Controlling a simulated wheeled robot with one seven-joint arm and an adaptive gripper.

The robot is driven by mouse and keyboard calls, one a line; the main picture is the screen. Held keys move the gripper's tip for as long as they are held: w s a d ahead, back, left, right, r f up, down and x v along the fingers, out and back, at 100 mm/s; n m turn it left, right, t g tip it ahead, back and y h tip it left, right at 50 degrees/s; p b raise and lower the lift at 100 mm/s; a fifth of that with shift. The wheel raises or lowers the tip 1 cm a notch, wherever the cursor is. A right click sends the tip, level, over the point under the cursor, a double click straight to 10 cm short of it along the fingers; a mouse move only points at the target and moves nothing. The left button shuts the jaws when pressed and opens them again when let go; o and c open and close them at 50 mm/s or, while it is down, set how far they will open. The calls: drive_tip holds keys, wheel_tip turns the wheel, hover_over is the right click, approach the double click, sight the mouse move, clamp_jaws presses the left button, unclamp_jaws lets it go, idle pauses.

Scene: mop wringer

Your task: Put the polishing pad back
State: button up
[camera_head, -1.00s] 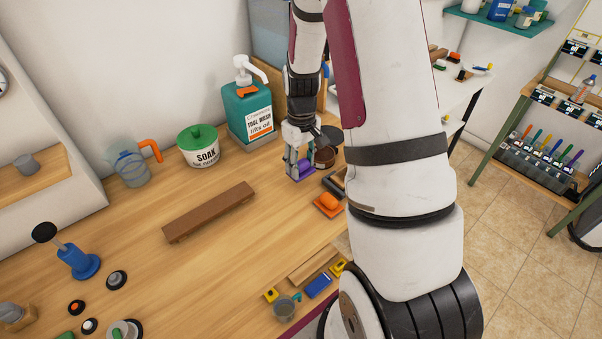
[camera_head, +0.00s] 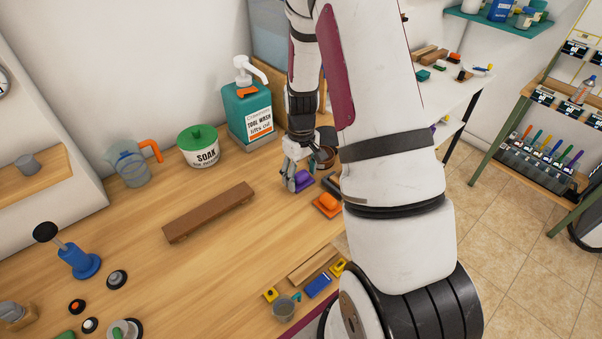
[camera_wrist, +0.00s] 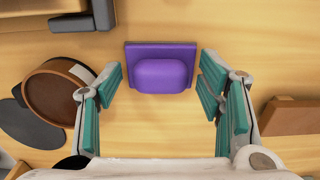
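A purple pad (camera_wrist: 160,68), a square plate with a rounded block on top, lies on the wooden bench in the wrist view. It also shows beside the fingers in the head view (camera_head: 302,181). I cannot tell if it is the polishing pad. My gripper (camera_wrist: 163,85) is open, its teal finger pads to the left and right of the purple pad with a gap on each side. In the head view my gripper (camera_head: 290,181) is low over the far part of the bench. An orange pad (camera_head: 327,203) lies nearer, partly hidden by my arm.
A brown round container (camera_wrist: 55,102) and a dark disc are left of the fingers in the wrist view. A dark bracket (camera_wrist: 72,22) is at upper left, a brown block (camera_wrist: 290,116) at right. A long brown bar (camera_head: 208,212) lies mid-bench; a teal pump bottle (camera_head: 249,113) stands behind.

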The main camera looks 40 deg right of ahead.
sight(300, 173)
drive_tip(key=shift+r, duration=0.1)
wheel_tip(300, 173, up, 12)
drive_tip(key=b, duration=0.1)
drive_tip(key=s+a+r+t, duration=0.1)
drive_tip(key=s+a+r, duration=0.2)
drive_tip(key=a+r, duration=0.3)
drive_tip(key=s+a+r+t, duration=0.1)
drive_tip(key=s+a+r, duration=0.25)
drive_tip(key=r, duration=0.45)
drive_tip(key=s+a+r+t, duration=0.3)
drive_tip(key=s+a+r, duration=0.2)
drive_tip(key=s+a, duration=0.3)
drive_tip(key=s, duration=0.3)
drive_tip(key=shift+s+a+r, duration=0.25)
drive_tip(key=shift+s+r, duration=0.05)
drive_tip(key=shift+r, duration=0.05)
